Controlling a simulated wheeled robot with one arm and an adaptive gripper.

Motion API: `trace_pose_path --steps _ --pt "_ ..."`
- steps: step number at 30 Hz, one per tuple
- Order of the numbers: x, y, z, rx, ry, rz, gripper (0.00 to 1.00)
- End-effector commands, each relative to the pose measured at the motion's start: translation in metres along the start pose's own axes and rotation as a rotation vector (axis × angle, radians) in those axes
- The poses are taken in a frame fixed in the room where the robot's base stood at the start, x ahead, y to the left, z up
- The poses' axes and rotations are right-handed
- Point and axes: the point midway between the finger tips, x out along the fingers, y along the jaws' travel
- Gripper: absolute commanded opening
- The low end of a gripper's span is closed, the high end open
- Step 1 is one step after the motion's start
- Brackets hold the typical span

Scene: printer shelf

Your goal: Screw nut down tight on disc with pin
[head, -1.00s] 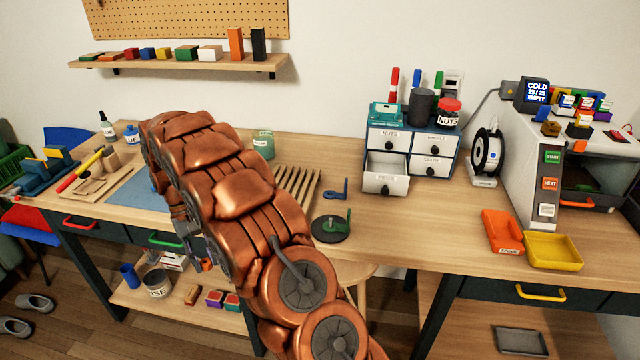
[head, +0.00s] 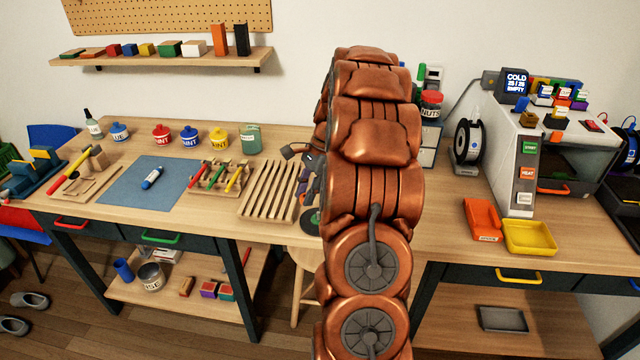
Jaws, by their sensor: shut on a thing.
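My gripper (head: 308,178) shows only in part, as dark pieces at the left side of my copper-coloured arm. It is over the bench beside the slatted wooden rack, close above the disc. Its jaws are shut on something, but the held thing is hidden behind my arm. The dark disc (head: 311,221) lies on the bench near the front edge, with a bit of green showing; my arm covers most of it. I cannot make out the pin or the nut, nor whether the gripper touches the disc.
The slatted rack (head: 270,192) stands just left of the disc. A tool holder (head: 220,177) and blue mat (head: 150,183) are farther left. My arm hides most of the drawer cabinet (head: 429,146). Orange (head: 482,220) and yellow (head: 530,238) trays sit at right.

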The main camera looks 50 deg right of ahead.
Motion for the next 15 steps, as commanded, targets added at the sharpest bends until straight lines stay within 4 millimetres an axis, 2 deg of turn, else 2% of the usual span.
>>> trace_pose_path --steps 1,6,15 --pt "-0.009 0.006 -0.007 0.054 -0.002 -0.021 0.11" --pt "-0.022 0.015 -0.022 0.167 0.002 -0.070 0.11" --pt "-0.024 0.016 -0.025 0.191 0.002 -0.080 0.11"
